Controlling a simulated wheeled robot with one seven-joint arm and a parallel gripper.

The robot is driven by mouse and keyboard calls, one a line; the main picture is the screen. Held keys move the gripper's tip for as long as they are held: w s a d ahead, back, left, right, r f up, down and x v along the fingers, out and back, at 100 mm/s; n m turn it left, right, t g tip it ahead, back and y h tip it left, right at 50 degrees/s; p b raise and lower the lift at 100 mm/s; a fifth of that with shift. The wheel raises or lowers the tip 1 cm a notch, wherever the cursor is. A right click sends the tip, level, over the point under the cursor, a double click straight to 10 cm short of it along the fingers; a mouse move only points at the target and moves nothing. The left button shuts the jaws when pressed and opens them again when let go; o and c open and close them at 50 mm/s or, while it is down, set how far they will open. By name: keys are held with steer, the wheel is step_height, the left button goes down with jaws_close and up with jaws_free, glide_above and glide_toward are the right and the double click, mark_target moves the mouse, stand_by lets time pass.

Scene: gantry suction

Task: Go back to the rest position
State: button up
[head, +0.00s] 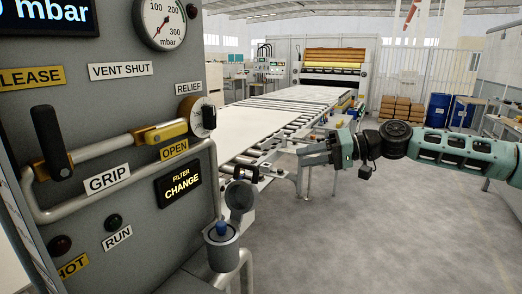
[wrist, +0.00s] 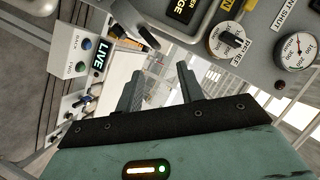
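My gripper (head: 303,156) is at the end of my arm, which reaches in from the right edge in the head view. It is in the air to the right of the grey control panel (head: 110,95), clear of it. In the wrist view my gripper (wrist: 160,72) has its two dark fingers well apart. Nothing shows between them except background. The fingers look empty in both views.
The panel carries a gauge (head: 161,22), a black-handled lever (head: 49,140), a yellow valve handle (head: 162,134) and a relief knob (head: 201,117). A roller conveyor (head: 262,133) runs behind. Open grey floor lies below my arm.

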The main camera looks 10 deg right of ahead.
steer(key=s+a+f+n+g+h, duration=0.2)
steer(key=s+a+f+g+h, duration=0.3)
steer(key=s+a, duration=0.4)
steer(key=s+a+f+n+g+h, duration=0.2)
steer(key=s+a+f+n+h, duration=0.1)
steer(key=s+a+f, duration=0.65)
steer(key=s+d+r+t+h, duration=0.1)
steer(key=s+d+r+h, duration=0.2)
steer(key=s, duration=0.6)
steer(key=s+d+r+t+h, duration=0.1)
steer(key=s+d+r+h, duration=0.1)
steer(key=s+d, duration=0.6)
steer(key=shift+s+d+r+m+t+h, duration=0.15)
steer(key=shift+s+r+m+t+h, duration=0.2)
steer(key=shift+s, duration=0.6)
